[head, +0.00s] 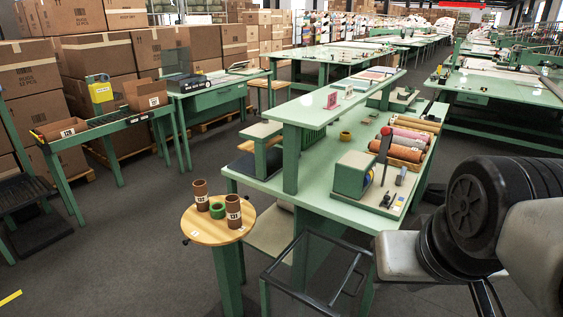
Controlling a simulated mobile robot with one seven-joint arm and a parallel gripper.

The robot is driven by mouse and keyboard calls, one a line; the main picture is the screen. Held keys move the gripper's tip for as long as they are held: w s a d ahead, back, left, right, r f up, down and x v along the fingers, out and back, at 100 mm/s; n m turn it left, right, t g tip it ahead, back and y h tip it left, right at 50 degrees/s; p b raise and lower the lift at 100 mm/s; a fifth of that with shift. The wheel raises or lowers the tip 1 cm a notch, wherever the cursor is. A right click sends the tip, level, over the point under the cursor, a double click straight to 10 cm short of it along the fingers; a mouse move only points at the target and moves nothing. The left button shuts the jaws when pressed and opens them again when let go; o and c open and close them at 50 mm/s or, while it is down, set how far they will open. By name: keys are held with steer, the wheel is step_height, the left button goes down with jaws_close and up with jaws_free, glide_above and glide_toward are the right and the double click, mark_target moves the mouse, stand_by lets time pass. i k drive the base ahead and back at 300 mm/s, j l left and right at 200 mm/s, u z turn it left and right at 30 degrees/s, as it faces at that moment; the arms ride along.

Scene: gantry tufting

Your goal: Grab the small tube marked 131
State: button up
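Two small brown tubes stand upright on a round wooden-topped stand in the lower middle of the head view. The left tube (200,195) is farther back and the right tube (233,212) is nearer. Each has a white label with dark digits, too small to tell which reads 131. A green ring (217,210) sits between them on the round top (207,236). My arm comes in at the lower right, well to the right of the stand. My gripper's fingers are not in view.
A long green table (317,201) behind the stand carries rolls (398,150), a green machine (353,174) and a raised shelf. A black metal frame (315,268) stands right of the stand. Left are a narrow table with an open box (60,129) and stacked cartons. Floor left of the stand is clear.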

mark_target(233, 212)
steer(key=k+j, duration=0.1)
steer(key=j, duration=0.25)
steer(key=j+z, duration=0.1)
steer(key=j, duration=0.25)
steer(key=k+j, duration=0.15)
steer(key=j, duration=0.15)
steer(key=j+z, duration=0.35)
steer(key=j, duration=0.8)
steer(key=i+j+z, duration=0.1)
steer(key=j, duration=0.25)
steer(key=i+j, duration=0.1)
steer(key=j, duration=0.3)
steer(key=i+j+z, duration=0.15)
steer(key=j, duration=0.2)
steer(key=i+j+z, duration=0.15)
steer(key=i+j, duration=0.25)
steer(key=i+j+z, duration=0.15)
steer(key=i+j, duration=0.25)
steer(key=j, duration=0.15)
